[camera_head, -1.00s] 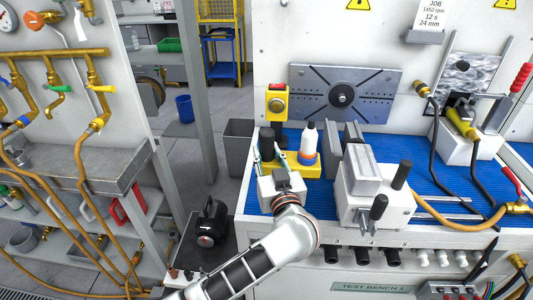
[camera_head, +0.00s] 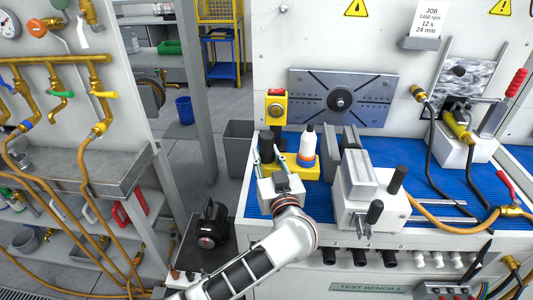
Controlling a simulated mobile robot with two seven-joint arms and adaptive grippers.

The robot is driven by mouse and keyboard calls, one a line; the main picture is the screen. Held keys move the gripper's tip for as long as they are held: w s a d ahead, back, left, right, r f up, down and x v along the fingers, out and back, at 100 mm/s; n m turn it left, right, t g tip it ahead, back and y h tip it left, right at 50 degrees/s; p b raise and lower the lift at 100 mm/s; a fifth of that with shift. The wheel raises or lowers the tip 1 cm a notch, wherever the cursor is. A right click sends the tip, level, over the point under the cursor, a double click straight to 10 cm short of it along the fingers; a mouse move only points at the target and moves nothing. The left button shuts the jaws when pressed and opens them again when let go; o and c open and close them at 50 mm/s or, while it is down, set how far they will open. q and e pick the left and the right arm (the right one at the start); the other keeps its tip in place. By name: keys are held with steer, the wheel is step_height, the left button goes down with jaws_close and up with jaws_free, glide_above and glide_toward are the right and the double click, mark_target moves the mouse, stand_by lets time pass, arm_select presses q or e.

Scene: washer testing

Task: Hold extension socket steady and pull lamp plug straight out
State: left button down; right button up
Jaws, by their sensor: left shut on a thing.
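My left gripper (camera_head: 270,152) is over the left end of the blue-topped bench, at the yellow tray (camera_head: 303,174). Its fingers stand on both sides of a black cylinder (camera_head: 266,146) in the tray and look shut on it; their tips are small and partly hidden. A black lamp-like box (camera_head: 209,224) stands on the low shelf left of the bench. A grey strip with small dark and red parts (camera_head: 450,290) sits at the bottom right edge and may be the extension socket. I cannot make out a lamp plug. My right gripper does not show.
A white bottle with an orange band (camera_head: 307,147) stands in the tray, right of my gripper. A white clamp block with black knobs (camera_head: 370,198) is close on its right. Black and orange hoses cross the bench's right side. A grey bin (camera_head: 239,146) stands behind on the left.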

arm_select(q)
steer(key=shift+f+b, duration=0.75)
steer(key=shift+f, duration=3.35)
steer(key=shift+f, duration=0.25)
steer(key=shift+f, duration=0.15)
